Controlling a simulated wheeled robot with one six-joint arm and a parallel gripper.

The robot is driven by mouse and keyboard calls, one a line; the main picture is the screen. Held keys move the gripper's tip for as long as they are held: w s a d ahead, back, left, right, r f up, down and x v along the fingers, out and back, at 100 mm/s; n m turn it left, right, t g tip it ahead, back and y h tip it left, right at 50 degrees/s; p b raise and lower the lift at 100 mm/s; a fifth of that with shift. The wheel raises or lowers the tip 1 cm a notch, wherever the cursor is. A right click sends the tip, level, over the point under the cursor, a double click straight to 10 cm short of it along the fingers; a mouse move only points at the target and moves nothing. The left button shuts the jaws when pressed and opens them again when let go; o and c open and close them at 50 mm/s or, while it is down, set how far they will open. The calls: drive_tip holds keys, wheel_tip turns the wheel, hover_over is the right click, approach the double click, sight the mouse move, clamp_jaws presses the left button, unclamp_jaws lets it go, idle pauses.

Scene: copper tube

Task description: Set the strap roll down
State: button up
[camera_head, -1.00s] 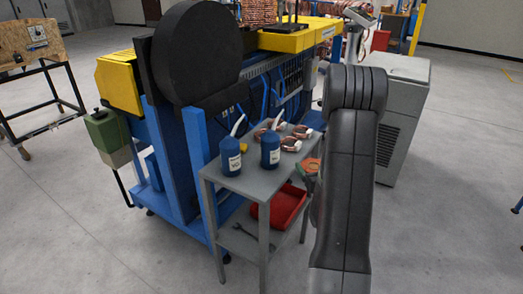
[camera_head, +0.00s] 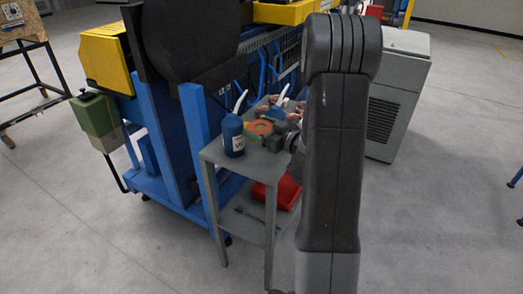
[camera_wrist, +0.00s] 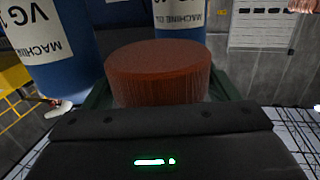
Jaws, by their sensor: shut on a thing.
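The strap roll (camera_head: 260,127) is a short orange-brown cylinder, upright, over the grey cart top (camera_head: 255,165). It also shows in the wrist view (camera_wrist: 157,75) between my dark green fingers. My gripper (camera_head: 271,138) is shut on it, reaching in from the right. I cannot tell whether the roll touches the cart top. A blue oil bottle (camera_head: 233,137) stands just left of the roll; a second blue bottle (camera_head: 278,113) is partly hidden behind it. Both bottles show close behind the roll in the wrist view.
Copper coil pieces (camera_head: 296,107) lie at the back of the cart, partly hidden by my arm. A red bin (camera_head: 287,191) and a wrench sit on the lower shelf. The blue machine frame (camera_head: 190,140) stands close on the left. The cart top's front is bare.

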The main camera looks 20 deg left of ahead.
sight(261, 159)
wheel_tip(261, 159, down, 9)
drive_tip(key=shift+f, duration=0.1)
idle(0.4)
drive_tip(key=shift+f, duration=0.1)
drive_tip(key=shift+f+b, duration=0.1)
drive_tip(key=shift+b, duration=0.3)
drive_tip(key=o, duration=0.9)
drive_tip(key=shift+r, duration=0.2)
